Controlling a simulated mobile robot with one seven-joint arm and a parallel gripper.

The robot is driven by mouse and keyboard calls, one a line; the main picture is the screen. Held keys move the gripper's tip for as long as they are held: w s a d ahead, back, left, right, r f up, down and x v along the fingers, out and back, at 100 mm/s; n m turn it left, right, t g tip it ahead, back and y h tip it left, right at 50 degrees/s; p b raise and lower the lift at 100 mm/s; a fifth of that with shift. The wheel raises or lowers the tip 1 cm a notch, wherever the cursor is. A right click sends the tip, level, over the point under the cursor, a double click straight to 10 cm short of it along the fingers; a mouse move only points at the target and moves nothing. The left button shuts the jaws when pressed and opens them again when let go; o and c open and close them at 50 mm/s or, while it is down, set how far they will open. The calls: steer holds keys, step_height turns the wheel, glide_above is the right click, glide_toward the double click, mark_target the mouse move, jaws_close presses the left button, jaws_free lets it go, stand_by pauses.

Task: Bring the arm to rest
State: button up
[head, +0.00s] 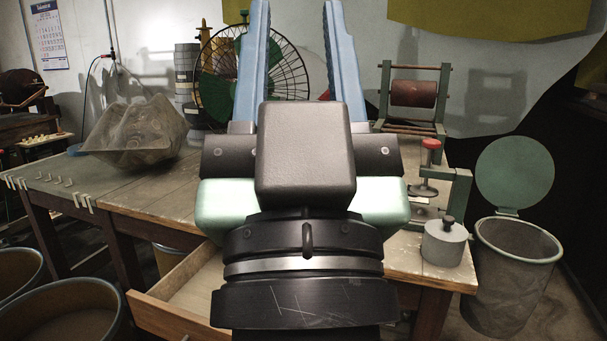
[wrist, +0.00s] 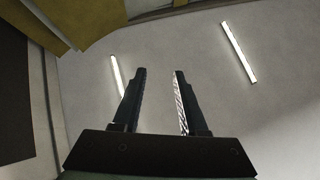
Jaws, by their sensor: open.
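My gripper (head: 296,50) stands in the middle of the head view, raised in front of the workbench, with its two blue fingers pointing up. The fingers are wide apart with nothing between them but the view of the fan cage and wall behind. In the wrist view my gripper (wrist: 153,88) also shows its two dark fingers apart and empty. That camera faces a pale surface with two bright light strips (wrist: 238,52). The fingertips are cut off at the top of the head view.
A drawer (head: 165,318) stands open at the front. A lidded bin (head: 515,275) stands right; tubs (head: 65,310) stand lower left.

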step_height(320, 180, up, 36)
steer(key=s+h+p, duration=0.1)
steer(key=p, duration=3.2)
steer(key=shift+s+d+f+t+p, duration=0.15)
steer(key=shift+s+f+t+p, duration=0.1)
steer(key=shift+t+p, duration=0.15)
